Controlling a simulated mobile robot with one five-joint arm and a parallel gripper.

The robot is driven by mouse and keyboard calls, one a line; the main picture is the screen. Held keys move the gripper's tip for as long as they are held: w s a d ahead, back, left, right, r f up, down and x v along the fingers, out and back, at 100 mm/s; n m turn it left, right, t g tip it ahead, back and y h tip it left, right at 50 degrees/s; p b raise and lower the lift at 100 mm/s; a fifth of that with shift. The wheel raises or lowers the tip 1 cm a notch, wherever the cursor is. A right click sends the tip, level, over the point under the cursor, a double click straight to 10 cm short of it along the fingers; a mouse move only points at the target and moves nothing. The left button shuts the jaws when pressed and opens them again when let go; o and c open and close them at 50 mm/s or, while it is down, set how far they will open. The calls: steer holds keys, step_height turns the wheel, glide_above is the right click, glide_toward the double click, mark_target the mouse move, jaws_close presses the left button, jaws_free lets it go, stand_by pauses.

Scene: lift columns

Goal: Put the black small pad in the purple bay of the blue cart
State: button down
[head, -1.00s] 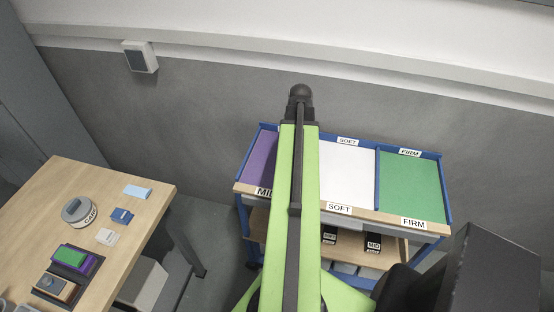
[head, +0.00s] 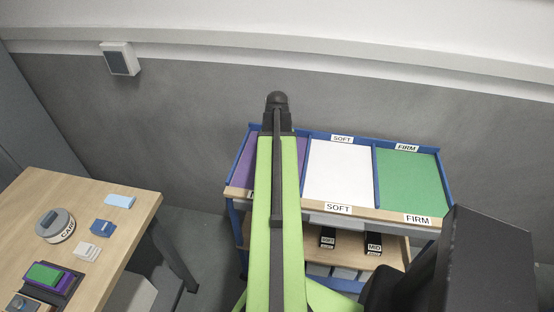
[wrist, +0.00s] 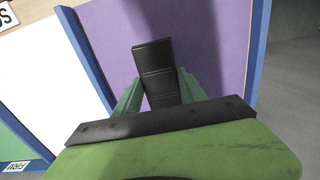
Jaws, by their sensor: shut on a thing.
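My gripper (wrist: 158,88) is shut on the black small pad (wrist: 154,62) in the wrist view. The pad is a dark, ridged block held between two teal fingers. Behind it lies the purple bay (wrist: 205,35) of the blue cart. How far the pad is above the bay floor I cannot tell. In the head view the purple bay (head: 245,168) is at the left end of the blue cart (head: 447,190), partly covered by my green arm. The pad and fingertips are hidden there.
The white SOFT bay (head: 338,172) and green FIRM bay (head: 408,178) lie right of the purple one, with blue dividers between. Dark items (head: 373,241) sit on the cart's lower shelf. A wooden table (head: 125,215) with several small blocks stands at left.

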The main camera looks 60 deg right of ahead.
steer(key=c, duration=0.7)
jaws_free()
steer(key=shift+s+f, duration=0.1)
steer(key=shift+o, duration=0.2)
step_height(320, 180, up, 12)
steer(key=p, duration=1.2)
steer(key=shift+r, duration=0.2)
steer(key=w+a+n, duration=0.4)
steer(key=w+a, duration=0.6)
steer(key=a, duration=0.3)
steer(key=w+a+n, duration=0.4)
steer(key=w+a, duration=0.7)
steer(key=a, duration=0.3)
steer(key=w+a+n, duration=0.3)
steer(key=a+n, duration=0.3)
steer(key=a, duration=1.9)
steer(key=shift+a, duration=0.2)
